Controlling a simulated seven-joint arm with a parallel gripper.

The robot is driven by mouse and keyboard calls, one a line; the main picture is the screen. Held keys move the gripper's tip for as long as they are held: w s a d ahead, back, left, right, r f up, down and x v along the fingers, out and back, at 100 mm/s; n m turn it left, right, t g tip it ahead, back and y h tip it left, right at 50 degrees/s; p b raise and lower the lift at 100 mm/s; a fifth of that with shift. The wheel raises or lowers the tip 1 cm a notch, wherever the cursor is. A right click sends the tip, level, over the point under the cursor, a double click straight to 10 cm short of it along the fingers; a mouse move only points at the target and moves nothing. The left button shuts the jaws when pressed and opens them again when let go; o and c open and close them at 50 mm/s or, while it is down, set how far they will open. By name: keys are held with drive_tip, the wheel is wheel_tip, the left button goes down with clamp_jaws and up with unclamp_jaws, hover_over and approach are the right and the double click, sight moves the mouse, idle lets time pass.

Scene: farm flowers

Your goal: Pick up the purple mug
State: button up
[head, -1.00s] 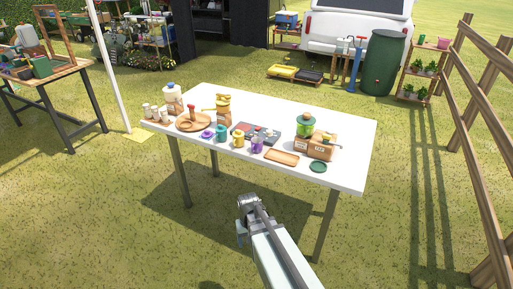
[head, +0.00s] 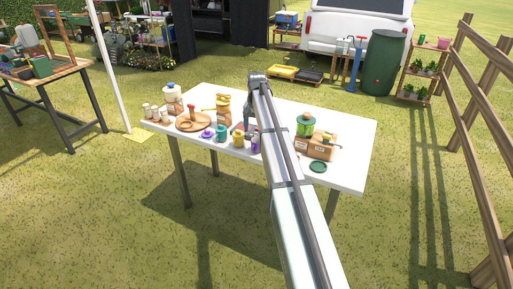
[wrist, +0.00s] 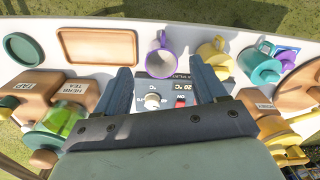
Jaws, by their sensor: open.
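The purple mug (wrist: 163,58) stands near the table's edge in the wrist view, with a purple rim and handle and a pale inside. In the head view the purple mug (head: 256,144) shows just left of my arm, partly hidden by it. My gripper (wrist: 164,76) is open and empty, pointing down. Its fingers are above the grey control box (wrist: 165,92), with the mug just beyond the gap between them in the wrist view. I cannot tell the height of the fingertips above the table.
A yellow mug (wrist: 214,55) and a teal mug (wrist: 258,66) stand right of the purple one in the wrist view. A wooden tray (wrist: 97,46) and a green lid (wrist: 22,47) lie left. Jars and wooden boxes flank the fingers. The white table (head: 345,150) has bare room at its right end.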

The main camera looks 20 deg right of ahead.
sight(257, 144)
drive_tip(key=f, duration=0.3)
drive_tip(key=w+f, duration=0.1)
drive_tip(key=f, duration=0.3)
drive_tip(key=w+d+f, duration=0.1)
drive_tip(key=f, duration=0.2)
drive_tip(key=shift+d+f, duration=0.1)
drive_tip(key=shift+f, duration=0.25)
idle(0.3)
drive_tip(key=shift+c, duration=0.5)
drive_tip(key=c, duration=0.7)
drive_tip(key=shift+r, duration=0.15)
